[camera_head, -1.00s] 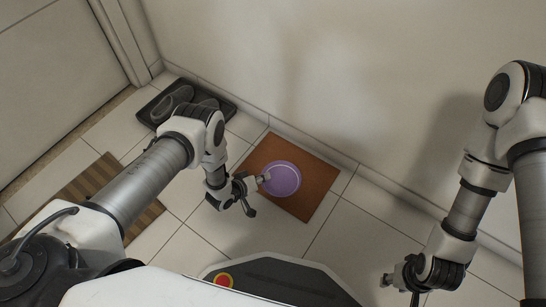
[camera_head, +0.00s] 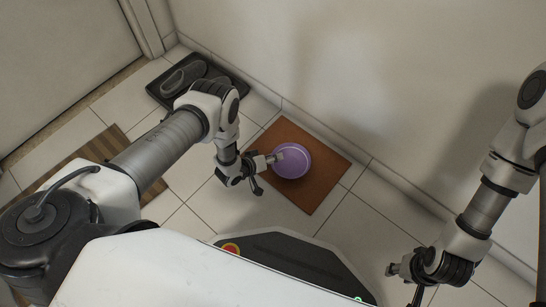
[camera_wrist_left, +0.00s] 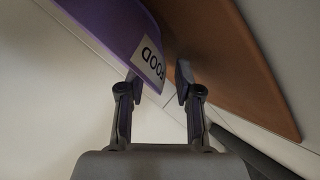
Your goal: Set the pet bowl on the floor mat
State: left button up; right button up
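The purple pet bowl (camera_head: 297,163) appears over the brown floor mat (camera_head: 318,195), near its left edge. In the left wrist view the bowl (camera_wrist_left: 105,25) fills the upper left, its white FOOD label facing me, and the mat (camera_wrist_left: 235,70) lies to the right. I cannot tell whether its base touches the mat. My left gripper (camera_head: 268,173) is at the bowl's left side, one finger overlapping the rim. Its fingers (camera_wrist_left: 158,84) stand apart, the left one by the label and the right one with a visible gap from the bowl. My right gripper (camera_head: 400,286) is open and empty, away from the mat.
A black tray (camera_head: 160,95) holding grey shoes stands by the wall at upper left. A brown striped rug (camera_head: 95,152) lies at left. The wall (camera_head: 350,70) runs behind the mat. Pale floor tiles (camera_head: 350,235) are clear between the mat and my right gripper.

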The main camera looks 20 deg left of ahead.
pick_arm(q)
jog(key=shift+r+p, duration=0.35)
jog(key=p+v, duration=0.5)
jog(key=v, duration=0.6)
jog(key=shift+s+a, duration=0.2)
jog(key=shift+s, duration=0.1)
jog(key=shift+r, duration=0.2)
jog(key=s+a+r+m+g+y, duration=0.1)
jog(key=s+r+m+g+y, duration=0.2)
jog(key=s+r+g, duration=0.7)
jog(key=s+r+y, duration=0.2)
jog(key=s+r, duration=0.4)
jog(key=s, duration=0.3)
jog(key=shift+a+y, duration=0.3)
jog(key=shift+a, duration=0.1)
